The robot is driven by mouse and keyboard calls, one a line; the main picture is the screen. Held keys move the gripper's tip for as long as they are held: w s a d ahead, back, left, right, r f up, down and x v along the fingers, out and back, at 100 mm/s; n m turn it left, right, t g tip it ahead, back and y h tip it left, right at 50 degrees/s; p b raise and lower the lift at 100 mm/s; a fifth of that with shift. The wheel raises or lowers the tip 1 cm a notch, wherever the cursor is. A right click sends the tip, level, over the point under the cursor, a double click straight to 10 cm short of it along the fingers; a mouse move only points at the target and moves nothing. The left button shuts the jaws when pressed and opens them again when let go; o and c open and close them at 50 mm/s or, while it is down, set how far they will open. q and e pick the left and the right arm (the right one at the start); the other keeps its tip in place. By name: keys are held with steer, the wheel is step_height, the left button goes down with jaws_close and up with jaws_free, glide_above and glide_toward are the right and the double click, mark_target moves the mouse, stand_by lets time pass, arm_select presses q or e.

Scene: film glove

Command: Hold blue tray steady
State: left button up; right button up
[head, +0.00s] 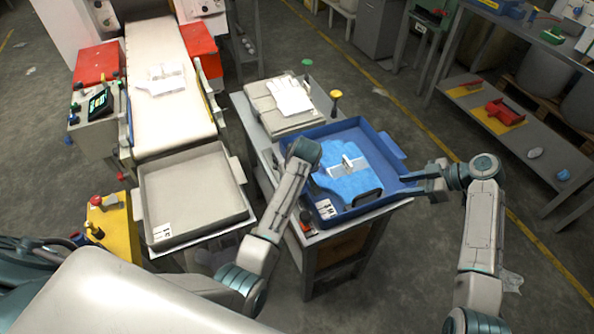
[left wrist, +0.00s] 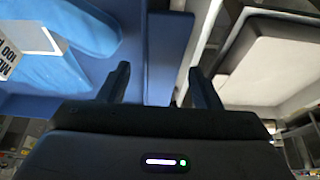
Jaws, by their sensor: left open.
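The blue tray (head: 347,129) sits on a grey table, with a light-blue glove-like piece (head: 347,184) flat inside and a white piece (head: 347,166) on it. My left arm reaches over the tray's left side; its gripper (left wrist: 160,76) is open. In the left wrist view the blue tray wall (left wrist: 157,60) lies between the two fingers, with no clear contact. The left fingertips are hidden in the head view. My right gripper (head: 412,181) is at the tray's right side near the front corner. Its finger gap is too small to read.
A grey tray (head: 160,205) stands left of the table, below a white conveyor (head: 168,85). Folded grey cloth with white gloves (head: 288,97) lies behind the blue tray. A yellow-topped post (head: 336,96) stands beside it. Open floor lies to the right, before a shelf bench (head: 490,112).

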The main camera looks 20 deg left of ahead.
arm_select(q)
steer(key=shift+x, duration=0.85)
steer(key=shift+c, duration=0.2)
jaws_close()
